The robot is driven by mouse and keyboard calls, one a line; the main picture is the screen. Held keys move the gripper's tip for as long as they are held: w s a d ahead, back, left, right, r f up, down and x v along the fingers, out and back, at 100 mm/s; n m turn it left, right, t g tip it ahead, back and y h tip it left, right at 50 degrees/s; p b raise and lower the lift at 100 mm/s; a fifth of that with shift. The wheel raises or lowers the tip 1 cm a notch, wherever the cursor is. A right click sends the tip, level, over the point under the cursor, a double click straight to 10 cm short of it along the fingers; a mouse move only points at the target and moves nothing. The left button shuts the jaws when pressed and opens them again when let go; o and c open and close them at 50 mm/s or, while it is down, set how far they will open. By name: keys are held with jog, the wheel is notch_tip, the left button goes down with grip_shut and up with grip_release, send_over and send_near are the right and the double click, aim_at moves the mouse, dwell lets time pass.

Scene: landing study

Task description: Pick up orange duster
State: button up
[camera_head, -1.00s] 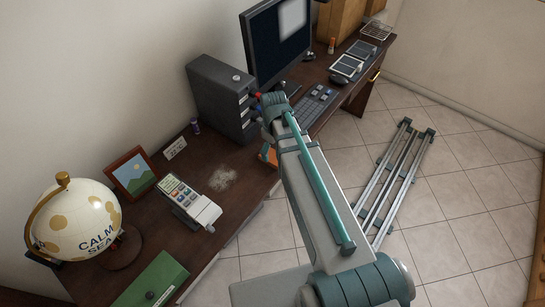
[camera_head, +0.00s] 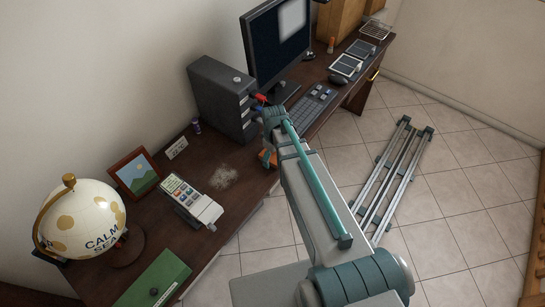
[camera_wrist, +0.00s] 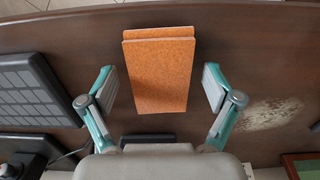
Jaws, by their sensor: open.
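The orange duster (camera_wrist: 160,75) lies on the dark brown desk (camera_wrist: 165,20), in the upper middle of the wrist view. It looks like an orange block with a second layer showing at its far edge. My gripper (camera_wrist: 160,88) is open, with one finger on each side of the duster and a visible gap on both sides. Nothing is held. In the head view only a small orange part of the duster (camera_head: 268,157) shows beside my arm, which hides the rest and most of my gripper.
A keyboard (camera_head: 312,104) and monitor (camera_head: 277,45) are beyond the arm; a dark computer tower (camera_head: 217,95) stands close on its left. A pale dust patch (camera_head: 223,177) and a card terminal (camera_head: 189,203) are nearer. The globe (camera_head: 85,222) is at the front left.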

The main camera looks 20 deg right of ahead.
jog(key=c, duration=1.1)
jog(key=shift+r, duration=0.2)
jog(key=shift+r+b, duration=0.7)
jog(key=shift+r, duration=0.05)
jog(key=s+d+r+b, duration=0.6)
jog(key=s+r+b, duration=0.1)
jog(key=r+b, duration=0.1)
jog(key=shift+s+r, duration=0.2)
jog(key=shift+r, duration=0.05)
